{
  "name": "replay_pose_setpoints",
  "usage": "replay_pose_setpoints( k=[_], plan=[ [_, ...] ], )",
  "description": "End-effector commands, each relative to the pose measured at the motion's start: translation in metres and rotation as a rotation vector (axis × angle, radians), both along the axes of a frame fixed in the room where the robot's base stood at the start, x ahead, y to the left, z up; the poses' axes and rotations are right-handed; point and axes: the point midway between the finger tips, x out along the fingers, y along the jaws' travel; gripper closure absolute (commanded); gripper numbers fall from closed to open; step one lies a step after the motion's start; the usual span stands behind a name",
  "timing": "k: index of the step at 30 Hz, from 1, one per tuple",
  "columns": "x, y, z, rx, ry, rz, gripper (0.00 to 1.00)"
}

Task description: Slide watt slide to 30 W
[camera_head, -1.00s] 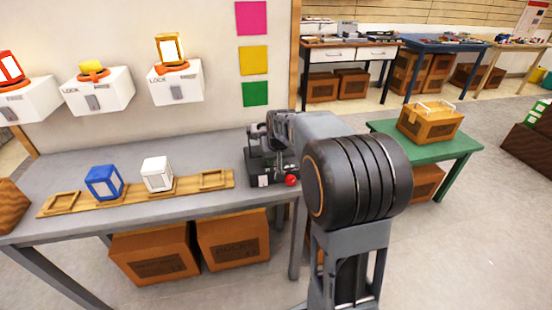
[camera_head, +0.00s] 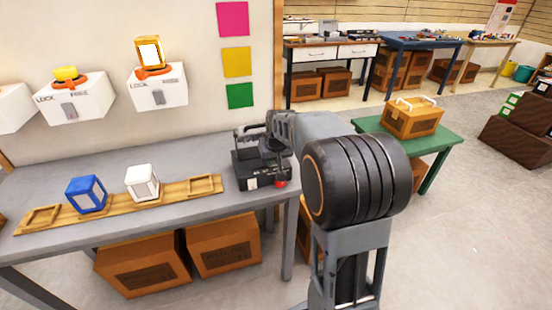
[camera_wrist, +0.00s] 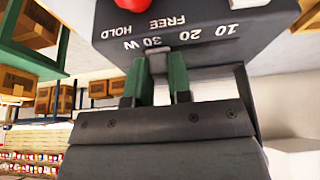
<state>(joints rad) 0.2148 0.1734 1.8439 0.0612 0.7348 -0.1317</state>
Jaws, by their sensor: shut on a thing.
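The watt slide (camera_wrist: 157,62) is a small grey tab on a black box in the wrist view. The box's face (camera_wrist: 215,48) carries upside-down white marks 10, 20, 30 W. The tab stands beside the 30 mark. My gripper (camera_wrist: 164,78) has its green-padded fingers on either side of the tab and is shut on it. In the head view the black box (camera_head: 262,172) stands on the grey bench's right end, and my arm hides part of it and of my gripper.
HOLD and FREE marks and a red knob (camera_wrist: 122,4) are beside the watt marks. A wooden tray (camera_head: 110,205) with a blue lantern (camera_head: 86,194) and a white lantern (camera_head: 142,182) lies left on the bench (camera_head: 190,157). A green table (camera_head: 440,149) stands to the right.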

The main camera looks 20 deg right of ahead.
Motion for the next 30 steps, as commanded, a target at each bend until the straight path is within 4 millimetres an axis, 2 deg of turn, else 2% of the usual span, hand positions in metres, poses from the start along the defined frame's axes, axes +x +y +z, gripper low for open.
replay_pose_setpoints(
  k=[6, 7, 15, 23, 26, 30],
  plan=[
    [-0.001, -0.004, 0.0, -0.009, 0.001, -0.002, 1.0],
    [-0.001, -0.005, 0.0, -0.009, 0.001, -0.002, 0.79],
    [0.0, -0.002, 0.0, -0.007, 0.001, 0.0, 0.55],
    [-0.001, -0.001, 0.002, -0.006, 0.0, 0.002, 0.55],
    [-0.004, -0.001, 0.011, -0.006, -0.002, 0.001, 0.55],
    [-0.013, 0.0, 0.034, -0.007, -0.004, 0.0, 0.55]
  ],
)
